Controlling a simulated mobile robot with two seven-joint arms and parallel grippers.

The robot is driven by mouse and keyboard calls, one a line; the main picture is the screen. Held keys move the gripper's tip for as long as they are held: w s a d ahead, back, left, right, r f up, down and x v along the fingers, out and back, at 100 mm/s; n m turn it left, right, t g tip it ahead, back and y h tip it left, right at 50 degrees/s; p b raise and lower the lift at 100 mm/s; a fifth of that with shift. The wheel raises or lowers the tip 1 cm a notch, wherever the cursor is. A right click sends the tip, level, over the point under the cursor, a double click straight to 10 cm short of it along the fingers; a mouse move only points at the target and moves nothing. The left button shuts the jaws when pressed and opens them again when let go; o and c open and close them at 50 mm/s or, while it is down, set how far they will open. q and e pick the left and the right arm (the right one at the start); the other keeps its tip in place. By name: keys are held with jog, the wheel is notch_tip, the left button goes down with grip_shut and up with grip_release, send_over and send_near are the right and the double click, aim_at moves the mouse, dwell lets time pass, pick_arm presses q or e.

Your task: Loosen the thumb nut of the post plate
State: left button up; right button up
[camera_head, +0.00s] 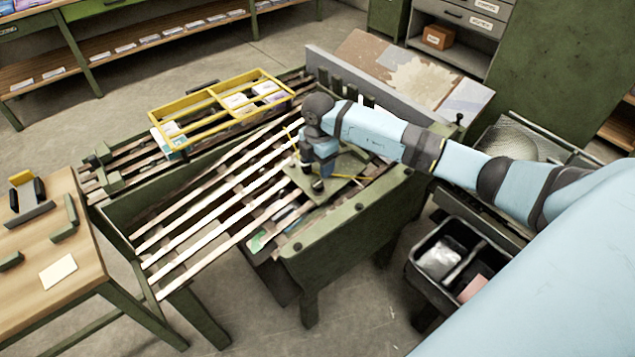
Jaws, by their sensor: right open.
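My right gripper (318,184) points down over the right part of the slatted green bench. It is open, and its fingertips are small and dark in this view. Below and around it lies a flat olive-green plate (345,183), which looks like the post plate. A thin yellow rod (291,136) stands tilted just left of the gripper. The thumb nut cannot be made out; my gripper and wrist cover the middle of the plate. I cannot tell whether the fingers touch anything. My left gripper is not in view.
Wooden slats (205,195) run across the bench with gaps between them. A yellow frame (222,104) sits on its far left side. A wooden side table (75,270) stands left. A black divided bin (455,262) stands right. A grey upright board (385,94) edges the back.

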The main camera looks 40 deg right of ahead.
aim_at(318, 183)
notch_tip(318, 183, down, 8)
jog(key=shift+w+r+b, duration=0.1)
jog(key=shift+b, duration=0.2)
jog(key=c, duration=0.9)
